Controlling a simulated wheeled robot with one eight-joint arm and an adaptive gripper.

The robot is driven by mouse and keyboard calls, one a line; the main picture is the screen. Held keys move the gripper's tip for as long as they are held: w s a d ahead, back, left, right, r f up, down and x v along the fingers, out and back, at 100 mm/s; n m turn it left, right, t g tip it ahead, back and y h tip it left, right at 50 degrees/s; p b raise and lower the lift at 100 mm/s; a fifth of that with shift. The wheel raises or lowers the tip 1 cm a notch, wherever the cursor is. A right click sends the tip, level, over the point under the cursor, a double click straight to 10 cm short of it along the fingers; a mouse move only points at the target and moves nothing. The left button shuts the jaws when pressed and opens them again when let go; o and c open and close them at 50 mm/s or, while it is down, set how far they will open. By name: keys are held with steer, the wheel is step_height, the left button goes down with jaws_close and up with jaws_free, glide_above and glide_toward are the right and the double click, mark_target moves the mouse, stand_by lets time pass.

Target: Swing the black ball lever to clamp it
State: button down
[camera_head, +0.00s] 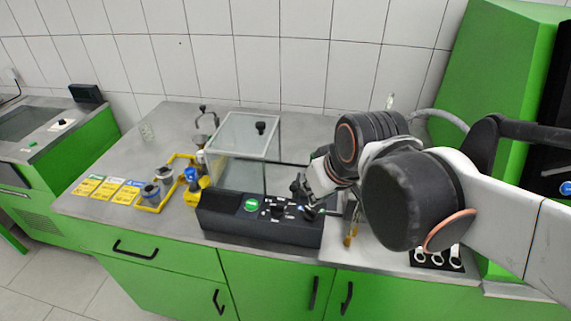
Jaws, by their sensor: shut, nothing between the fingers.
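A black ball (261,127) shows at the top of the clear box of the testbench (236,150). A smaller dark knob (203,108) tops a metal fixture (205,135) just left of that box. I cannot tell which of these belongs to the ball lever, or whether the lever is hidden by my arm. My gripper (306,197) is shut and empty. It is over the right end of the black control panel (262,238), beside its small knobs. My arm comes in from the right and hides the bench behind it; contact with the panel is unclear.
A yellow tray with cups (152,207), a blue-topped yellow bottle (191,180) and yellow cards (110,188) lie on the left of the bench. A brush (351,238) and wrenches (437,258) lie at the right. The grey bench top (120,220) is partly clear.

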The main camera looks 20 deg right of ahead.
steer(key=w+a+r+n+g+p, duration=0.1)
steer(key=w+r+n+p, duration=0.1)
steer(key=w+r+p, duration=0.35)
steer(key=n+g+y+p, duration=0.2)
steer(key=n+p, duration=0.1)
steer(key=p, duration=0.4)
glide_above(295, 186)
steer(key=w+a, duration=0.2)
steer(key=w, duration=0.1)
step_height(295, 186, down, 2)
steer(key=shift+f+b, duration=0.2)
steer(key=shift+b, duration=0.1)
steer(key=shift+a, duration=0.1)
step_height(295, 186, down, 10)
steer(key=b, duration=0.2)
steer(key=shift+s+f+b, duration=0.15)
steer(key=shift+b, duration=0.2)
